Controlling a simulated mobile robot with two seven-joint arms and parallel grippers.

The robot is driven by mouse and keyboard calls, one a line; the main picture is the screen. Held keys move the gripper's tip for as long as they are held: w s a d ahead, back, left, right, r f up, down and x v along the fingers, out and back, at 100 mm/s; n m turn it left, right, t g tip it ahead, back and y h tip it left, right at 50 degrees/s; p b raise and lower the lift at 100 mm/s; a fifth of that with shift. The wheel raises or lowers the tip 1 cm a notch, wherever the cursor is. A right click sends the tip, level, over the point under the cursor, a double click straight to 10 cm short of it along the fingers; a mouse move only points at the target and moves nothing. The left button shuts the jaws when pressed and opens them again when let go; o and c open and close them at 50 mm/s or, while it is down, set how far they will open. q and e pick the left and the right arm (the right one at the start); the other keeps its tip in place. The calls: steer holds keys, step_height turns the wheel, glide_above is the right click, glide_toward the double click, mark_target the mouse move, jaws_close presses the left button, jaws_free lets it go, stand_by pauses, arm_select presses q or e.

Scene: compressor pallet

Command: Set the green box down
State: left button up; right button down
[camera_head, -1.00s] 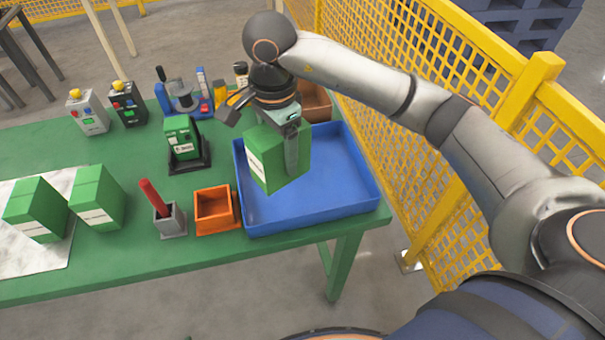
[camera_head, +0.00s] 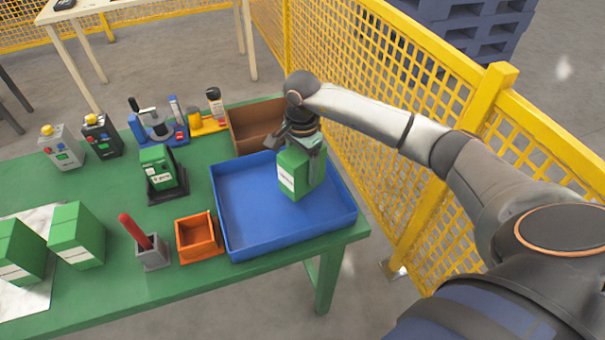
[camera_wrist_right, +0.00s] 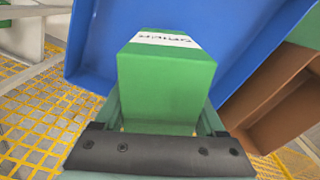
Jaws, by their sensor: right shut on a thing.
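A green box (camera_head: 297,176) with a white label is in my right gripper (camera_head: 312,150), over the right part of the blue tray (camera_head: 240,244). The right gripper is shut on the box from above. In the right wrist view the box (camera_wrist_right: 165,85) sits between the two fingers, with the blue tray (camera_wrist_right: 235,40) behind it. I cannot tell whether the box's underside touches the tray floor. The rest of the tray is empty. My left gripper is not in view.
Yellow mesh fence (camera_head: 400,150) runs along the right.

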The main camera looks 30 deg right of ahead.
step_height(320, 180, down, 3)
steer(key=shift+r+p, duration=0.2)
steer(key=shift+p, duration=0.2)
steer(key=shift+f, duration=0.3)
steer(key=shift+f, duration=0.1)
steer(key=shift+f+b, duration=0.15)
steer(key=shift+b, duration=0.15)
jaws_free()
